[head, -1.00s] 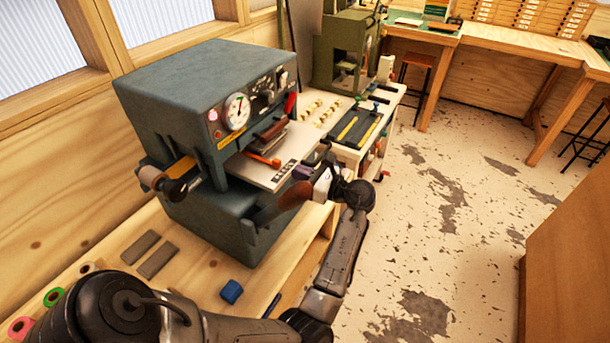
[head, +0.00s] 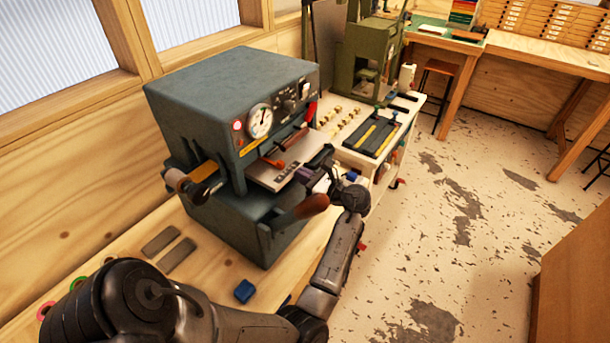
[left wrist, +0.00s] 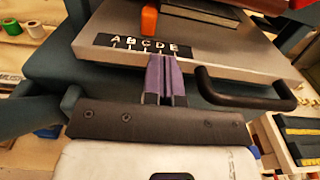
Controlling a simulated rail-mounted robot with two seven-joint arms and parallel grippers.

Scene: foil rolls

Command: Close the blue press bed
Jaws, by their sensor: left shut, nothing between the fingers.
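The blue press (head: 235,95) stands on the wooden bench. Its grey metal bed (head: 268,179) sticks out partway from the front opening; it also shows in the left wrist view (left wrist: 110,22). Letters ABCDE (left wrist: 140,45) lie in a dark strip along the bed's front, and a black handle (left wrist: 245,101) is on its front edge. My left gripper (head: 307,173) is at the front edge of the bed. In the left wrist view its purple fingertips (left wrist: 165,62) are together and empty, against or very near the edge beside the handle. My right gripper is out of view.
An orange-handled tool (head: 273,162) and a dark book-like block (left wrist: 203,11) rest on the bed. A brown lever grip (head: 312,206) juts out below my left gripper. A blue block (head: 244,291) lies on the bench. A cart (head: 408,128) stands beyond.

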